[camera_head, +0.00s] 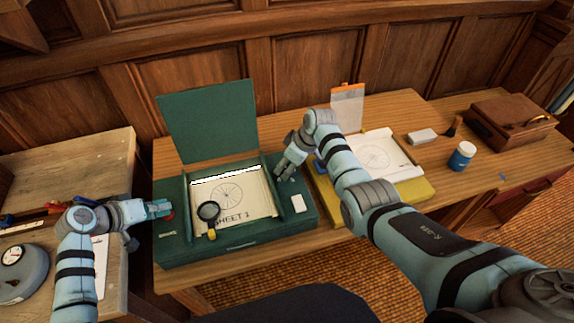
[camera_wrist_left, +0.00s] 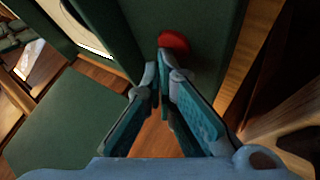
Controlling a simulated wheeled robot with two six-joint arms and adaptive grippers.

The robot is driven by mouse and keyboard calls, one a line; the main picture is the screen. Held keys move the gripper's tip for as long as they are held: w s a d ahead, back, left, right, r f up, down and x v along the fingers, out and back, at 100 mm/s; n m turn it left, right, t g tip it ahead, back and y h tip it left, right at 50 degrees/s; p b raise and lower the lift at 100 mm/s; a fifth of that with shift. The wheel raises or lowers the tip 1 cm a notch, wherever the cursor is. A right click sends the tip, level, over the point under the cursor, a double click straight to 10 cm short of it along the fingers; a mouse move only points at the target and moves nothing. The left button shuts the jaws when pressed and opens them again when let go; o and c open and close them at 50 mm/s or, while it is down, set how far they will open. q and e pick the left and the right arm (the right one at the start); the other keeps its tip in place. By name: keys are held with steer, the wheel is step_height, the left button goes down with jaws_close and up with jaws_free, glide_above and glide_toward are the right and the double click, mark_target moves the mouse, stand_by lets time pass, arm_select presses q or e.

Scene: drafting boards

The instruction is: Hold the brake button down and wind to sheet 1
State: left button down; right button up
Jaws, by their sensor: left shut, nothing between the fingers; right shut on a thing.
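The green drafting box (camera_head: 240,245) has its lid raised. Its window shows a paper sheet (camera_head: 245,196) with a wheel drawing and the words SHEET 1. The red brake button (camera_head: 169,216) is on the box's left part; it also shows in the left wrist view (camera_wrist_left: 174,42). My left gripper (camera_head: 168,207) is shut and empty, its fingertips (camera_wrist_left: 163,66) at the button's edge; I cannot tell whether the button is pressed down. My right gripper (camera_head: 284,171) is shut at the box's right end, on what seems to be the winding handle, mostly hidden by the fingers.
A magnifying glass (camera_head: 208,212) lies over the sheet's lower left. A yellow board (camera_head: 418,190) with another drawing (camera_head: 375,153) stands to the right, under my right arm. A blue jar (camera_head: 461,156), an eraser block (camera_head: 422,136) and a wooden case (camera_head: 510,122) stand further right.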

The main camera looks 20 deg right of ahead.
steer(key=shift+n, duration=0.5)
steer(key=o, duration=0.8)
steer(key=shift+o, duration=0.2)
steer(key=v, duration=1.2)
steer(key=shift+d, duration=0.15)
steer(key=shift+w+r, duration=0.1)
arm_select(q)
steer(key=shift+r+p, duration=0.95)
steer(key=shift+p, duration=0.05)
arm_select(e)
steer(key=shift+r, duration=0.85)
